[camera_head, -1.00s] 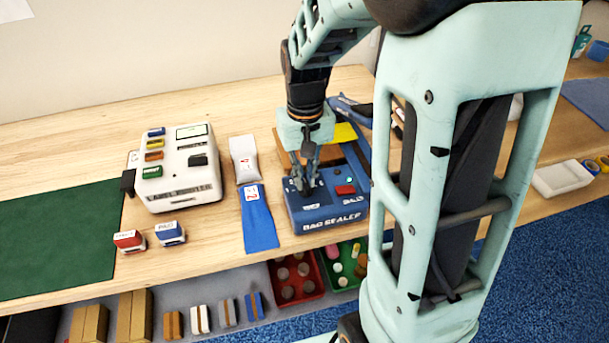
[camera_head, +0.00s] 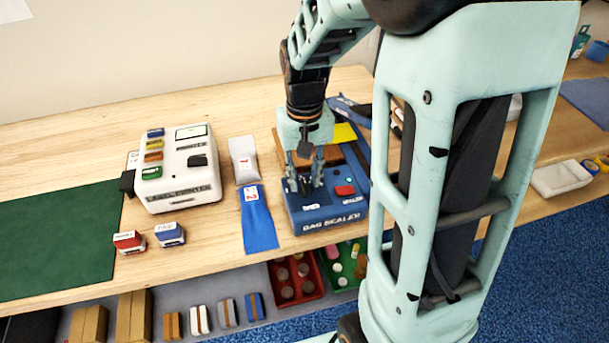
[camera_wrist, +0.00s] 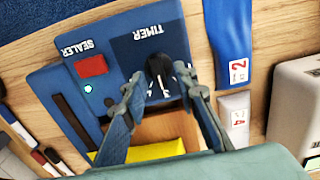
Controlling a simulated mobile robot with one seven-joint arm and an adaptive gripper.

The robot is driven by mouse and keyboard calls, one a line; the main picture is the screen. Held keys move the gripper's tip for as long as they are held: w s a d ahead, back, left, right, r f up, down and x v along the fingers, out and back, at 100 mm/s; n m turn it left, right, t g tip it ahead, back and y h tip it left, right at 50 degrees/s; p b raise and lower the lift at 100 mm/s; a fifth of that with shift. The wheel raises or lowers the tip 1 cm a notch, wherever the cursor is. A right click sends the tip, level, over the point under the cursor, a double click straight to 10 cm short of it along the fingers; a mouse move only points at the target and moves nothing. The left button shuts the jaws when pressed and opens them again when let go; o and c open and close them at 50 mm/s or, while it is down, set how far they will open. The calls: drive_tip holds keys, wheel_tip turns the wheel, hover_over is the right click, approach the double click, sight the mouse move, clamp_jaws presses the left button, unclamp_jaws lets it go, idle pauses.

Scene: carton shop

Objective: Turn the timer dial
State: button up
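The blue bag sealer (camera_head: 330,217) sits on the wooden bench. Its black timer dial (camera_wrist: 160,68) shows in the wrist view on a dark panel marked TIMER, with white marks beside it. The dial also shows in the head view (camera_head: 305,186), partly hidden by my fingers. My gripper (camera_head: 304,184) points down over the panel. In the wrist view my gripper (camera_wrist: 163,82) has its fingers spread, one on each side of the dial, with gaps visible. The fingers look empty. The sealer's red button (camera_wrist: 91,66) and a small light-blue lamp (camera_wrist: 87,88) are beside the panel.
A white label printer (camera_head: 180,180) stands left of the sealer. A blue bag (camera_head: 258,222) and a grey bag (camera_head: 243,160) lie between them. Two stamps (camera_head: 169,234) (camera_head: 129,242) are near the front edge. A yellow piece (camera_wrist: 150,150) lies behind the dial panel.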

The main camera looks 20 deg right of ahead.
sight(304, 181)
wheel_tip(304, 181, up, 12)
idle(0.6)
